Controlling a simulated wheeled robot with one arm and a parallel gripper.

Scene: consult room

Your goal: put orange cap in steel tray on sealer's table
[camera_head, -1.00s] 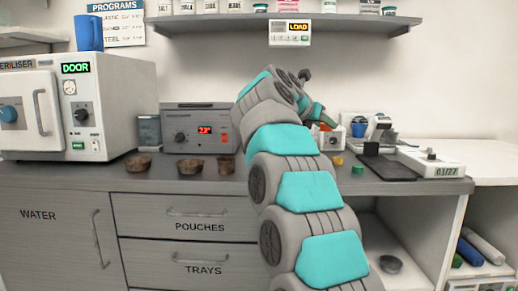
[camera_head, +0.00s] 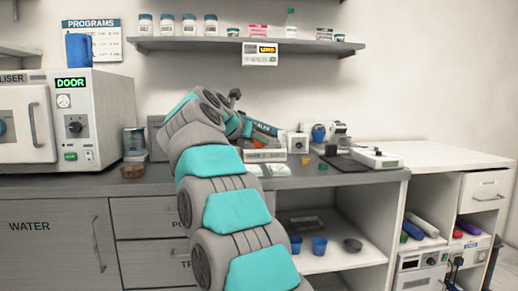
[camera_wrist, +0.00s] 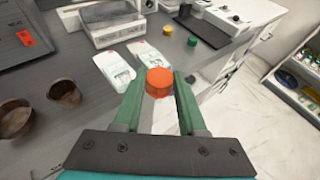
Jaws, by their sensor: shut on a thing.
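The orange cap (camera_wrist: 159,82) is between the green fingertips of my gripper (camera_wrist: 158,77) in the wrist view, held above the grey counter near its front edge. I cannot make out a steel tray for certain in either view.
Two white pouches (camera_wrist: 113,67) lie on the counter. Yellow (camera_wrist: 168,30) and green (camera_wrist: 192,41) caps stand near the edge. Brown bowls (camera_wrist: 64,93) are to the left. Below the counter, an open shelf holds blue cups (camera_head: 319,245) and a grey bowl (camera_head: 352,245).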

